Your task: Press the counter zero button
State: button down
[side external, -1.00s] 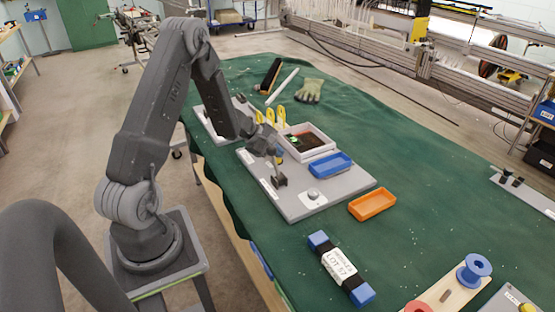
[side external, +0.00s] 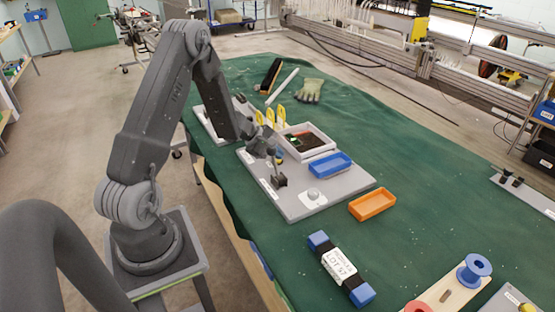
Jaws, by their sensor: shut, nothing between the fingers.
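A grey board (side external: 337,187) lies on the green-covered table. On its near right corner sits a small white plate with a round silver button (side external: 313,193); I cannot read a label that marks it as the counter zero button. A small dark fixture (side external: 279,182) with a thin post stands on the board to the left of it. My gripper (side external: 278,158) is shut and empty, above the board just behind the dark fixture and up and left of the silver button. The fingertips are small, and I cannot tell whether they touch anything.
Yellow clips (side external: 270,119) stand behind. An orange tray (side external: 372,204) and a blue-ended white bundle (side external: 341,268) lie on the cloth.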

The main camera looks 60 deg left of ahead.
dwell(0.5)
jog(key=shift+r, duration=0.75)
jog(key=shift+r, duration=2.5)
